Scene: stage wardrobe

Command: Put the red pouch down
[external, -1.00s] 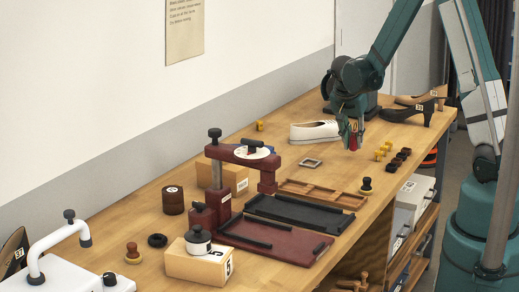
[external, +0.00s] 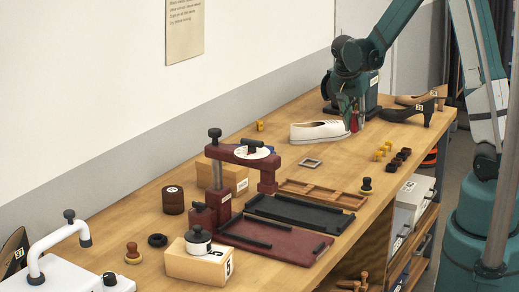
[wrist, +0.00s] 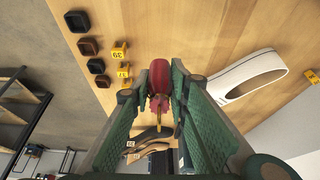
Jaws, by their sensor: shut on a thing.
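The red pouch (wrist: 159,78) is between the two green fingers of my gripper (wrist: 152,90) in the wrist view, and the fingers are shut on it. In the external view the pouch (external: 355,122) shows as a small red patch at the tips of my gripper (external: 353,125). It is low over the wooden bench, just right of the white shoe's toe. Whether the pouch touches the bench I cannot tell. Part of it is hidden by the fingers.
The white shoe (external: 318,131) lies close on the left. Several yellow number markers (external: 382,150) and small dark blocks (external: 400,157) stand nearer the front edge. A small grey frame (external: 311,163) lies nearer the camera.

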